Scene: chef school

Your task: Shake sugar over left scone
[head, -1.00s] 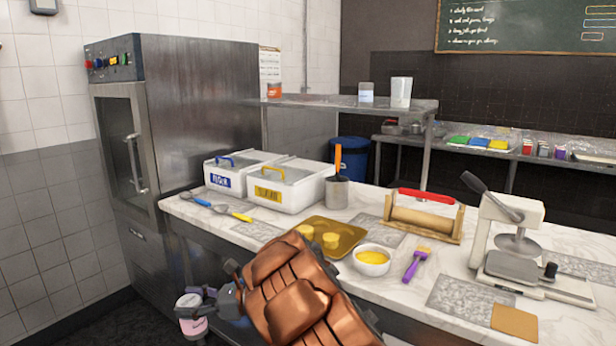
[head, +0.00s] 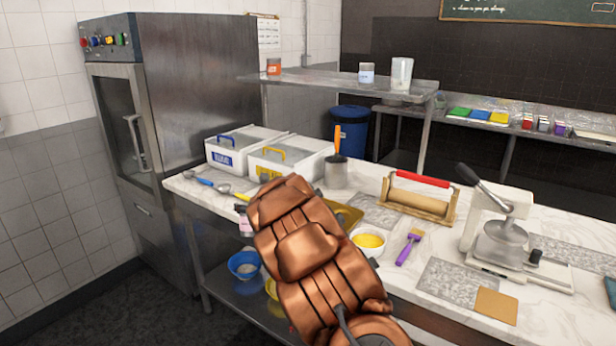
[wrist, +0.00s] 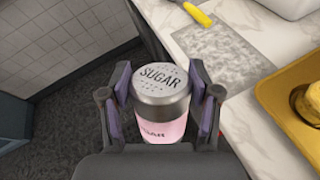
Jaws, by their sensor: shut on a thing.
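The sugar shaker (wrist: 160,88) has a grey metal lid marked SUGAR with small holes and a pink body. My gripper (wrist: 161,104) is shut on it, with a purple pad on each side, and holds it upright. In the wrist view the shaker is off the counter's edge, above the floor. In the head view only a bit of the shaker (head: 246,222) shows left of my copper arm. The gold tray (wrist: 284,98) lies to the right, with part of one scone (wrist: 307,102) at the picture's edge. In the head view my arm hides the scones and most of the tray (head: 349,214).
On the marble counter are a white bowl of yellow liquid (head: 368,242), a purple brush (head: 408,248), a sugar bin (head: 285,166), a flour bin (head: 238,150), a metal pot (head: 336,173) and a press (head: 505,245). A blue bowl (head: 243,265) sits on the shelf below.

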